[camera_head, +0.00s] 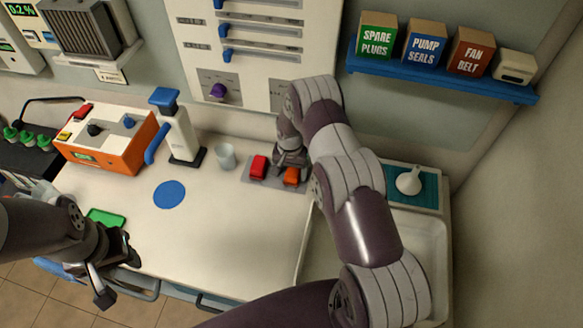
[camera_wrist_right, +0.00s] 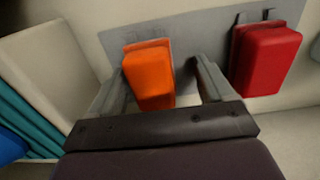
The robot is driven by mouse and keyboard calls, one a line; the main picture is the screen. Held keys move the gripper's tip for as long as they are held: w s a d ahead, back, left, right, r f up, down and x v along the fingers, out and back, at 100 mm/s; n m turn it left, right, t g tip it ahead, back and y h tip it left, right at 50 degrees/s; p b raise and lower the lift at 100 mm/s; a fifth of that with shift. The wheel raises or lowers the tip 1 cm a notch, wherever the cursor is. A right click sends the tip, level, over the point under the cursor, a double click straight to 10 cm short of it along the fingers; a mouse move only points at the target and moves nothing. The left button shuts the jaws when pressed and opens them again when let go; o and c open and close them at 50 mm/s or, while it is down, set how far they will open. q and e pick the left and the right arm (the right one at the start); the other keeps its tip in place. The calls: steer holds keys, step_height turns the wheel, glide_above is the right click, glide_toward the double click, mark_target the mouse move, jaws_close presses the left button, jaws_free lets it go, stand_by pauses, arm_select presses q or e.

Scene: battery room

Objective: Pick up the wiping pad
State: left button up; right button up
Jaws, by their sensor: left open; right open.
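A flat green pad (camera_head: 107,217), the likeliest wiping pad, lies on the white bench top at the left front. My left gripper (camera_head: 119,280) is open and empty, just in front of the pad and beyond the bench's front edge. My right gripper (camera_head: 289,172) is open at the grey plate (camera_head: 262,181). In the right wrist view an orange block (camera_wrist_right: 150,75) stands between its open fingers. The orange block (camera_head: 292,177) is partly hidden by the gripper in the head view. A red block (camera_head: 258,167) sits beside it on the plate, also seen in the wrist view (camera_wrist_right: 265,60).
A blue disc (camera_head: 169,194) lies mid-bench. Behind are a clear cup (camera_head: 225,156), a blue-handled white device (camera_head: 178,130) and an orange instrument box (camera_head: 110,144). A white tray (camera_head: 433,240) and teal mat (camera_head: 422,190) are at right. The bench's middle front is clear.

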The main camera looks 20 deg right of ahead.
mark_target(292, 173)
steer(key=shift+s+d+r, duration=0.2)
steer(key=shift+s+r, duration=0.25)
steer(key=shift+s, duration=0.3)
steer(key=c, duration=0.4)
steer(key=shift+s+a+r, duration=0.1)
steer(key=shift+s, duration=0.05)
steer(key=c, duration=0.5)
steer(key=shift+a, duration=0.1)
steer(key=shift+c, duration=1.2)
steer(key=shift+w+a+f, duration=0.1)
steer(key=shift+w+f, duration=0.1)
steer(key=shift+w, duration=0.05)
steer(key=shift+s+r, duration=0.1)
steer(key=shift+r, duration=0.1)
step_height(292, 173, up, 4)
steer(key=shift+f+b, duration=0.25)
steer(key=shift+b, duration=0.95)
arm_select(q)
steer(key=f+b, duration=0.1)
steer(key=s+f+b, duration=0.1)
steer(key=f, duration=0.1)
steer(key=s+f, duration=0.1)
steer(key=f, duration=0.1)
steer(key=shift+b, duration=0.4)
arm_select(e)
steer(key=s+a+r, duration=0.6)
steer(key=s+r, duration=0.1)
steer(key=s, duration=0.2)
steer(key=shift+s+a, duration=0.2)
steer(key=shift+s, duration=0.1)
